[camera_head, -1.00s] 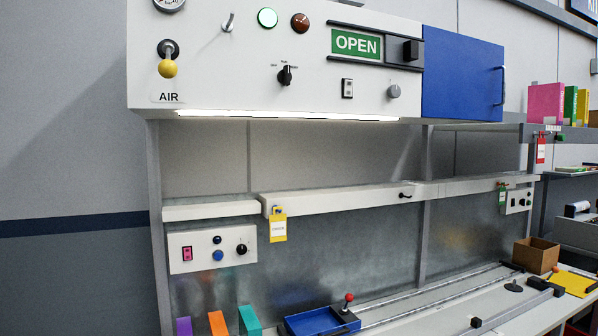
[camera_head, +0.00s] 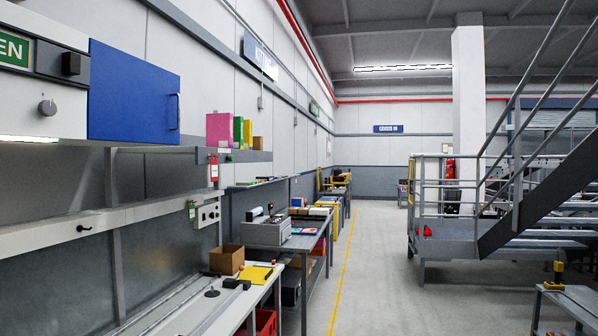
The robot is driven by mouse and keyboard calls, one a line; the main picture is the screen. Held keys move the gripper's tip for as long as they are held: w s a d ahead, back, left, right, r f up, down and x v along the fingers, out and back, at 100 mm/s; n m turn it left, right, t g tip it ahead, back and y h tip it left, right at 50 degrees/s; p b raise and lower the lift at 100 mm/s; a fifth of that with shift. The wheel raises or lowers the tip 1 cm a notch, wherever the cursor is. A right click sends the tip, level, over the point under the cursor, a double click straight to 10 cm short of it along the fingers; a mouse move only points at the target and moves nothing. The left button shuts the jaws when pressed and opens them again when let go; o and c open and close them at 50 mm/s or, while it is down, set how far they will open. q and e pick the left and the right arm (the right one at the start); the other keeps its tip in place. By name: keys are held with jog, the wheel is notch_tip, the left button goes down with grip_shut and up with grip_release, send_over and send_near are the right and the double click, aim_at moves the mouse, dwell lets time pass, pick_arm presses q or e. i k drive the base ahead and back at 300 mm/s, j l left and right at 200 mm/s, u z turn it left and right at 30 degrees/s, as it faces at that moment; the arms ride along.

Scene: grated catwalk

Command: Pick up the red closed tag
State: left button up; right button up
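A red tag (camera_head: 213,168) hangs at the right end of the workbench's upper structure, just below the shelf with the coloured binders. Its lettering is too small to read. A smaller green tag (camera_head: 192,211) hangs lower, beside a small switch panel. Neither of my grippers shows in the view.
The workbench (camera_head: 150,310) runs along the left, with a cardboard box (camera_head: 227,260) and a yellow item (camera_head: 255,274) on it. A grey table (camera_head: 300,243) stands beyond. An open aisle with a yellow floor line (camera_head: 343,270) runs ahead. Metal stairs (camera_head: 540,205) with railings stand on the right.

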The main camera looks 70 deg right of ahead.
aim_at(214, 163)
jog(key=z, duration=1.9)
jog(key=i+l, duration=0.2)
jog(key=l, duration=0.15)
jog(key=i+l, duration=0.2)
jog(key=l, duration=0.15)
jog(key=i+l+u, duration=0.1)
jog(key=i+l, duration=0.1)
jog(key=l, duration=0.1)
